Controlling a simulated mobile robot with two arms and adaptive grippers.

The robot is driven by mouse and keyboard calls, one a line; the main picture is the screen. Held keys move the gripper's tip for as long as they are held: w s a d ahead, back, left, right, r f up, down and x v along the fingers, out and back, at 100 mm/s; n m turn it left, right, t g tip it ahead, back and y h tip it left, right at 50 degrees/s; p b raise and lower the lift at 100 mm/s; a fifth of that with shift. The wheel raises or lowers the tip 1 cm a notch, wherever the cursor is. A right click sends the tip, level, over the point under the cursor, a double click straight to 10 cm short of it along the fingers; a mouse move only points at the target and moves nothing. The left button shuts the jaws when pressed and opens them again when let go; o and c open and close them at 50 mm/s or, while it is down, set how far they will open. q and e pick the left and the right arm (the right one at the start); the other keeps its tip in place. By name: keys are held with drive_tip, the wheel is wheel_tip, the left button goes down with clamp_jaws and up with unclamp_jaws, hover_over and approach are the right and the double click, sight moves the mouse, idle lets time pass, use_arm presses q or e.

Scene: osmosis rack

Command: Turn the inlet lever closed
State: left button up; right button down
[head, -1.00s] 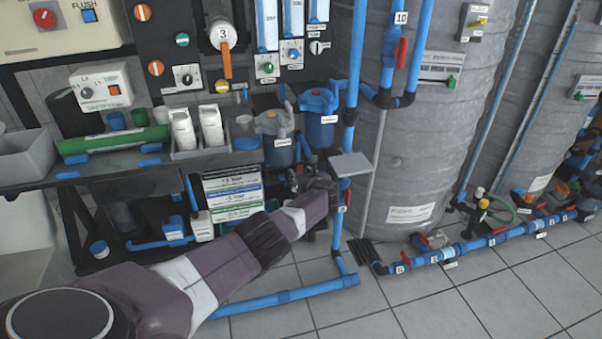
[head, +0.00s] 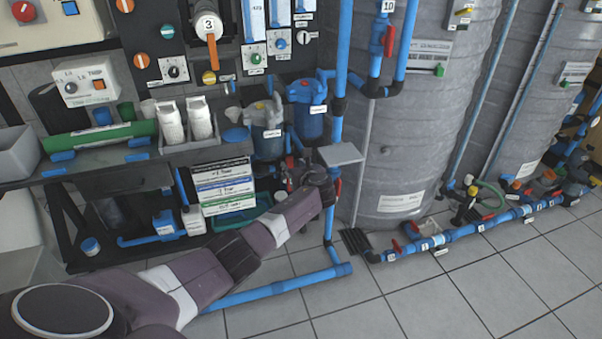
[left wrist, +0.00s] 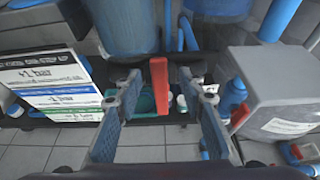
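A red lever (left wrist: 159,87) stands upright in the left wrist view, below the filter housings. No label readable here confirms that it is the inlet lever. My left gripper (left wrist: 160,100) is open, with one finger on each side of the red lever and a visible gap on both sides. In the head view my left gripper (head: 292,174) reaches in under the blue-capped filter housing (head: 308,112), and its fingers are partly hidden by my own wrist. My right gripper is not in view.
A sign stack (head: 225,190) hangs left of my gripper. A grey plate (head: 340,154) and vertical blue pipes stand close on its right. Large grey tanks (head: 415,130) stand further right. A blue floor pipe (head: 280,287) runs below my arm. Tiled floor is open at front right.

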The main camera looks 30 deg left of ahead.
use_arm(q)
drive_tip(key=v, duration=0.8)
drive_tip(key=shift+s+d, duration=0.1)
drive_tip(key=shift+s, duration=0.05)
idle(0.4)
